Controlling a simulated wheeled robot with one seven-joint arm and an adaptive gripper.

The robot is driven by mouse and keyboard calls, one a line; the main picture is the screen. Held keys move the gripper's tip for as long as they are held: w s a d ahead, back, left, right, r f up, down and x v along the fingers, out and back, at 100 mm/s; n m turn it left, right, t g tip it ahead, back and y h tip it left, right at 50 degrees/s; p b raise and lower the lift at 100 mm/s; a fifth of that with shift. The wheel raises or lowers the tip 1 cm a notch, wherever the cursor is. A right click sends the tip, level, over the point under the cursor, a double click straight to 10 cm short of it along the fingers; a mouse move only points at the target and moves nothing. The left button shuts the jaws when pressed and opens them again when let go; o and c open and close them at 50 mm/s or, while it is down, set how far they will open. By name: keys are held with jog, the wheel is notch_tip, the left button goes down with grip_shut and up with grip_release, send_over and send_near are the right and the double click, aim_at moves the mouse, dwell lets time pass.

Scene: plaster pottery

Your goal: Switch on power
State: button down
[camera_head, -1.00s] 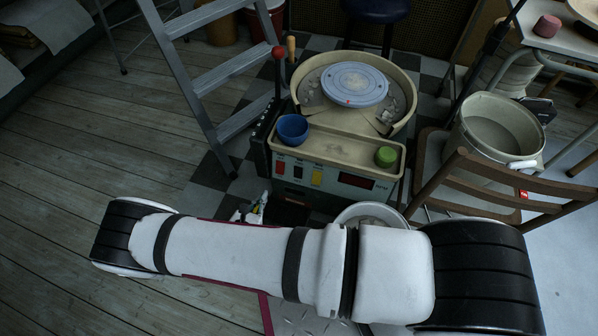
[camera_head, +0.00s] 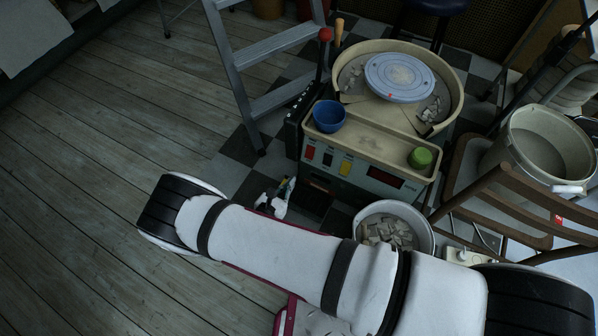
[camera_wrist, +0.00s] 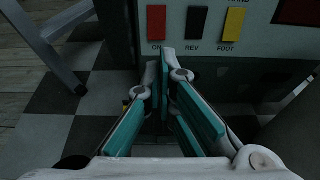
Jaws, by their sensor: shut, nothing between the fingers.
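The pottery wheel machine (camera_head: 375,155) stands on the floor, with a grey-green front panel. The panel carries a red switch (camera_head: 310,153), a black switch (camera_head: 328,159) and a yellow switch (camera_head: 345,166). In the wrist view the red switch (camera_wrist: 156,22) is labelled ON, the black switch (camera_wrist: 196,22) REV and the yellow switch (camera_wrist: 233,24) FOOT. In the head view my gripper (camera_head: 286,192) is small, left of the panel.
A blue bowl (camera_head: 329,116) and green sponge-like piece (camera_head: 420,158) sit on the machine's tray. A metal ladder (camera_head: 262,75) stands left, a bucket of shards (camera_head: 394,227) in front, a wooden chair (camera_head: 510,195) right. The wooden floor at left is clear.

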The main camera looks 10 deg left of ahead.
aim_at(310, 158)
jog(key=b+x, duration=0.4)
jog(key=x, duration=0.9)
jog(key=shift+w, duration=0.1)
jog(key=shift+f, duration=0.1)
jog(key=shift+w+d+f, duration=0.1)
jog(key=shift+w+f, duration=0.1)
jog(key=shift+w, duration=0.1)
jog(key=shift+r, duration=0.1)
